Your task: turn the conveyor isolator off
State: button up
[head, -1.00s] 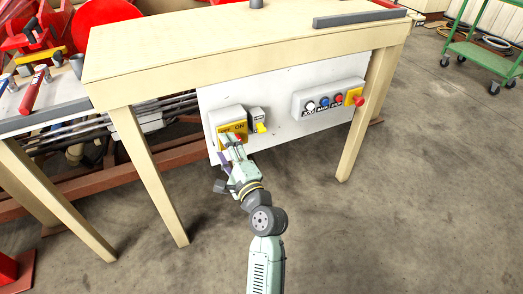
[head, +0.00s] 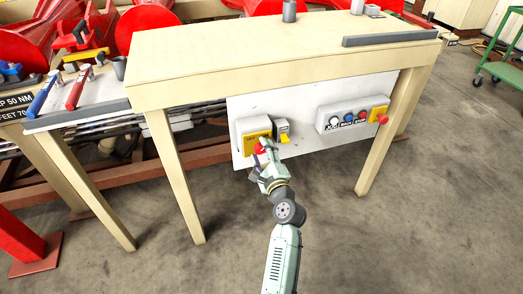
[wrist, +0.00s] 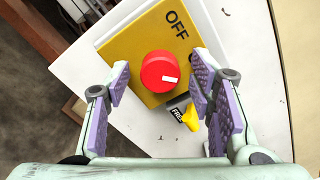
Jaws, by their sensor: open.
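The conveyor isolator is a pale box with a yellow plate (head: 256,135) and a round red knob (head: 259,147), on the white panel under the bench. In the wrist view the knob (wrist: 158,72) is central, with a short white mark toward its right edge. The word OFF stands on the yellow plate (wrist: 135,48) up and right of it; ON cannot be read there. My gripper (wrist: 160,76) is open, its purple-padded fingers on either side of the knob with gaps. In the head view my gripper (head: 264,163) is just below the knob, partly over the box.
A small grey switch with a yellow lever (head: 283,134) sits close right of the isolator. A button box (head: 352,115) with a red stop button (head: 382,119) is farther right. Bench legs (head: 175,175) stand at both sides; the floor in front is clear.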

jog(key=shift+w, duration=0.1)
jog(key=shift+c, duration=0.2)
jog(key=c, duration=1.1)
